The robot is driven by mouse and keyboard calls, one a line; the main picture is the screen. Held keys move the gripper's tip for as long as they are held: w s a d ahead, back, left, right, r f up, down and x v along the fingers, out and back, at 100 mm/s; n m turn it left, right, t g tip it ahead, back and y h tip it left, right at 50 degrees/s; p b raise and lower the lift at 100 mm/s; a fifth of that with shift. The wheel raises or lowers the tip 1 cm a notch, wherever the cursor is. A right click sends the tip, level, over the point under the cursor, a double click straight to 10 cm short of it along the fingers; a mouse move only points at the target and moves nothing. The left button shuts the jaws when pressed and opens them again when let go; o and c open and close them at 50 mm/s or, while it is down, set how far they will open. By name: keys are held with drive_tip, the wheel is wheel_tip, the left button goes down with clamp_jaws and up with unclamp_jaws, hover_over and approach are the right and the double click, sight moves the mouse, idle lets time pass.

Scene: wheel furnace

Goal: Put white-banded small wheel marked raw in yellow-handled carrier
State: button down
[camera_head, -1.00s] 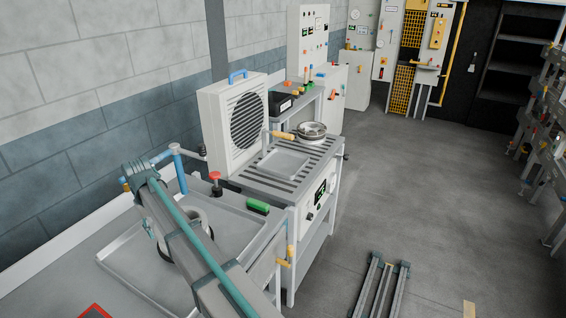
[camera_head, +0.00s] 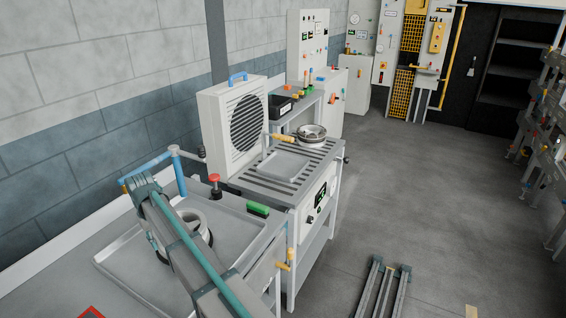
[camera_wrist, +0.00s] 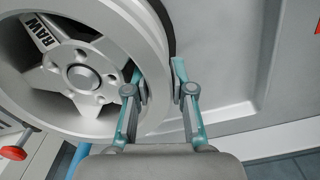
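A pale wheel marked RAW (camera_wrist: 40,62) with spokes fills the left of the wrist view. In the head view it (camera_head: 190,216) lies on a grey tray, partly hidden by my arm. My gripper (camera_wrist: 155,72) is open. Its left finger overlaps the wheel's rim and its right finger is outside it, over the tray; I cannot tell whether they touch the wheel. In the head view a yellow handle (camera_head: 282,138), apparently the carrier's, is at the slatted bench beside a round metallic piece (camera_head: 312,131). Which part it joins is unclear.
The grey tray (camera_head: 125,272) has a raised rim. A blue pipe (camera_head: 180,176), red-topped knob (camera_head: 215,179) and green block (camera_head: 258,210) are at its edges.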

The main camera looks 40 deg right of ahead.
drive_tip(key=shift+r, duration=0.25)
drive_tip(key=shift+r+p, duration=2.25)
drive_tip(key=shift+r, duration=1.05)
